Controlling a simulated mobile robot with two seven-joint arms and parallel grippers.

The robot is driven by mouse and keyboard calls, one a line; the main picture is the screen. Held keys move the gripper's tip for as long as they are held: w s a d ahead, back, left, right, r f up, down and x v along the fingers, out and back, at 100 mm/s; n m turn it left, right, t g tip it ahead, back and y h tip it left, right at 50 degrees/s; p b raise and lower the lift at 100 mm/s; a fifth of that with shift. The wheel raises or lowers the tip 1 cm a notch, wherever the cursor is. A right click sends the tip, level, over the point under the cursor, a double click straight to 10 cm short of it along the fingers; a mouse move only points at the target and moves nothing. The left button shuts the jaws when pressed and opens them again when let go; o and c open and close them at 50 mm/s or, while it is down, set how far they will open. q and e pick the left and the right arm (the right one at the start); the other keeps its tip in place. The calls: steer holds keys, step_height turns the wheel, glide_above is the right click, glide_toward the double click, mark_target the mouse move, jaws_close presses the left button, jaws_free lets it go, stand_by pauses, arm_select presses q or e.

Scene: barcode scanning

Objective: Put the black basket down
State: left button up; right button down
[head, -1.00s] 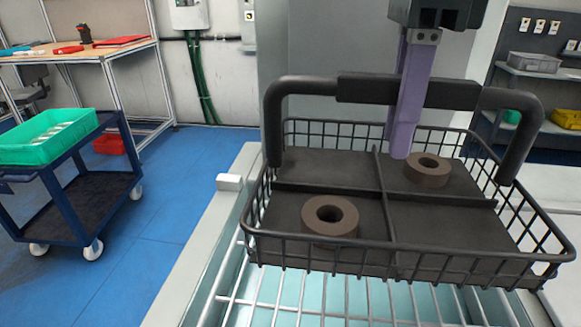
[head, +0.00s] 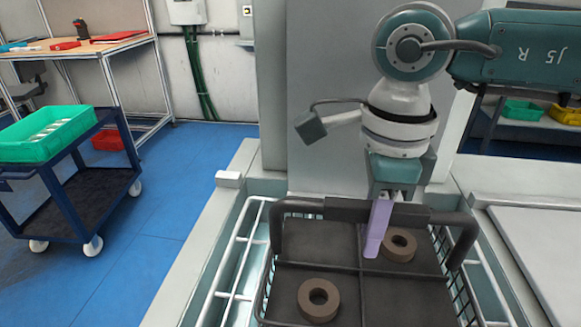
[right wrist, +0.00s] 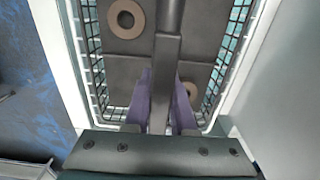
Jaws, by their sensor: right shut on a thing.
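The black basket (head: 352,267) is a dark wire basket with a thick top handle and a divided inner floor. It is at the lower middle right of the head view, low within the white wire rack. Two brown rings lie in separate compartments, one at the front left (head: 318,300) and one at the back right (head: 399,245). My right gripper (head: 379,226), with purple fingers, is shut on the basket's handle. In the right wrist view the fingers (right wrist: 160,105) sit on both sides of the handle bar. Whether the basket's underside touches the rack is hidden. My left gripper is not in view.
The white rack (head: 232,262) surrounds the basket inside a pale frame. A flat light surface (head: 541,245) lies to the right. A blue cart (head: 78,190) with a green crate (head: 45,133) stands on the floor at left, with a workbench (head: 75,52) behind it.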

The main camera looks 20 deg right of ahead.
steer(key=shift+f, duration=0.1)
steer(key=c, duration=0.7)
jaws_free()
steer(key=shift+c, duration=0.2)
step_height(320, 180, up, 12)
steer(key=shift+r+b, duration=0.2)
steer(key=shift+b, duration=0.3)
